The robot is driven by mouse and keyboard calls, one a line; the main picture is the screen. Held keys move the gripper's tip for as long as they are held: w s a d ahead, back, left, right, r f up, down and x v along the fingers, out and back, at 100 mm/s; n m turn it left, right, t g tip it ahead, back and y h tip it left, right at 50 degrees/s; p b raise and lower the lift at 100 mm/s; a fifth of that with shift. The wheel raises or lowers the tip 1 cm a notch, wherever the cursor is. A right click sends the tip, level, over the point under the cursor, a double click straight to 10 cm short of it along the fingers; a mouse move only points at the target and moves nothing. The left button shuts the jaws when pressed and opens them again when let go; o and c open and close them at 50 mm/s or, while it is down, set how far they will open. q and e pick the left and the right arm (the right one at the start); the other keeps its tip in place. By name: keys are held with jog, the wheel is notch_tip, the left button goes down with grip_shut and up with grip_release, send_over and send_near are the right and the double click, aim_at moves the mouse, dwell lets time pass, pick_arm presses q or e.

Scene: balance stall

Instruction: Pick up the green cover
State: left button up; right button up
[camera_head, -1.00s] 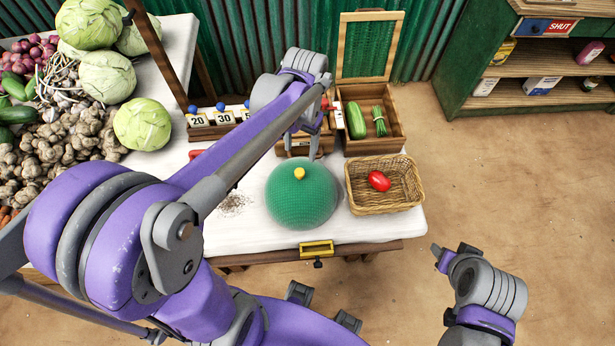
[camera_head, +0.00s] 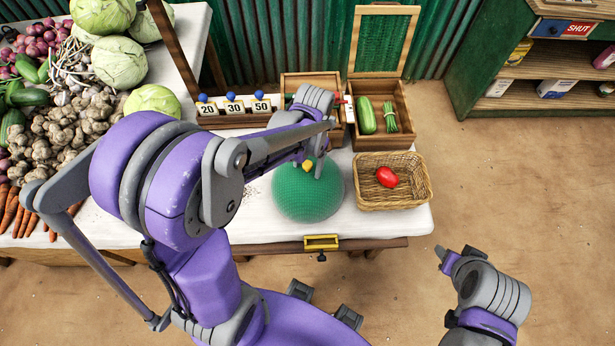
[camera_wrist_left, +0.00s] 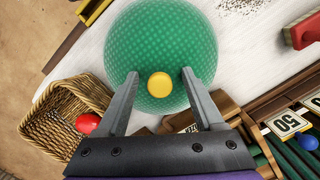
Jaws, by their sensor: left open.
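The green cover (camera_head: 308,196) is a mesh dome with a yellow knob (camera_head: 308,164) on top, standing on the white-topped table. In the left wrist view the dome (camera_wrist_left: 150,40) fills the top middle, with its yellow knob (camera_wrist_left: 160,84) between my left fingertips. My left gripper (camera_wrist_left: 160,80) is open, its fingers apart on either side of the knob and not seen to touch it. In the head view my left gripper (camera_head: 310,168) is just above the dome's far side. My right gripper (camera_head: 440,257) is low at the right, off the table; its jaws are unclear.
A wicker basket (camera_head: 427,196) with a red vegetable (camera_head: 387,177) stands right of the dome. Behind it is an open wooden box (camera_head: 402,103) with a cucumber and green beans. Number cards (camera_head: 235,106) stand at the back. Vegetables are heaped at left. The front drawer has a yellow handle (camera_head: 321,242).

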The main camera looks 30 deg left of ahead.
pick_arm(q)
jog(key=c, duration=1.1)
jog(key=shift+s, duration=0.1)
dwell(0.5)
